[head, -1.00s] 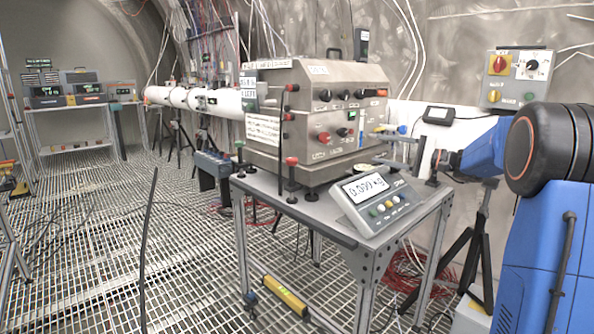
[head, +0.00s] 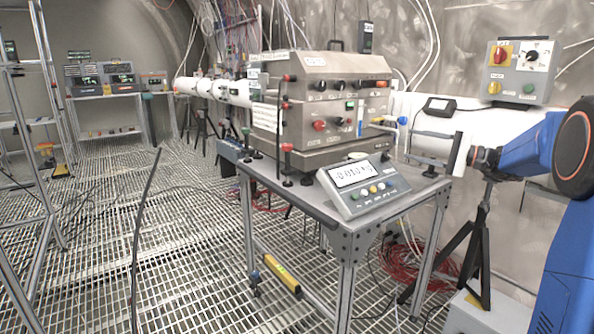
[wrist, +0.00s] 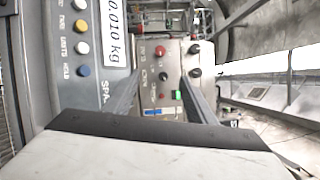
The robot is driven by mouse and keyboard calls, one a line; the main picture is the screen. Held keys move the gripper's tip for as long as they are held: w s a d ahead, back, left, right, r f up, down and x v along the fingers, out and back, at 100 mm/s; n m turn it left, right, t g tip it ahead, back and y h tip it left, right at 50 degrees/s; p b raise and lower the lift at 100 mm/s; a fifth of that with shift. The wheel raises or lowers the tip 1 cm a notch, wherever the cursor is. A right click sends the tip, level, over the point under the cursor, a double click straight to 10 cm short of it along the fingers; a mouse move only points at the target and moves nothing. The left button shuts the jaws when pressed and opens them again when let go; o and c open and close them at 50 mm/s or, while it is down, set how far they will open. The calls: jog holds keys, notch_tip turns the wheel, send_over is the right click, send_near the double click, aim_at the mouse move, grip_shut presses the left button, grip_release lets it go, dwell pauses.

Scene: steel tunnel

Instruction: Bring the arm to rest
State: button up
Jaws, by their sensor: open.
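My gripper (head: 425,160) is at the end of my blue arm (head: 535,148), which reaches in from the right. It is above the right side of the metal table and to the right of the scale (head: 365,190). In the wrist view its two dark fingers (wrist: 160,88) stand apart with nothing held between them. Beyond them is the steel cabinet's front panel (wrist: 162,70) with red and black knobs and a green light. The scale's display and buttons lie along the left of the wrist view, and its display reads about 0.010 kg.
The steel cabinet (head: 325,95) stands on the metal table (head: 340,225) behind the scale. A switch box (head: 518,72) is on the right wall. A black tripod (head: 475,245) and red cables (head: 425,265) are below my arm. Grating floor (head: 190,230) is open at left.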

jog(key=s+a+f+n+g+h, duration=0.1)
jog(key=s+a+f+g+h, duration=0.1)
jog(key=s+a+f, duration=0.45)
jog(key=s+a+f+n+g+h, duration=0.1)
jog(key=s+a+n+g+h, duration=0.2)
jog(key=s, duration=0.7)
jog(key=s+a+f+g+h, duration=0.1)
jog(key=s+a+f+h, duration=0.1)
jog(key=s+a+f, duration=0.35)
jog(key=s+d+f+n+h, duration=0.1)
jog(key=s+d+f+h, duration=0.1)
jog(key=s, duration=0.6)
jog(key=s+d+f+n+h, duration=0.2)
jog(key=s+f+h, duration=0.2)
jog(key=s, duration=0.5)
jog(key=s+d+f+n+t+h, duration=0.1)
jog(key=s+d+f+h, duration=0.1)
jog(key=s+f, duration=0.3)
jog(key=s+d, duration=0.1)
jog(key=s, duration=0.2)
jog(key=shift+s+f+n+h, duration=0.15)
jog(key=shift+n+h, duration=0.15)
jog(key=shift+h, duration=0.1)
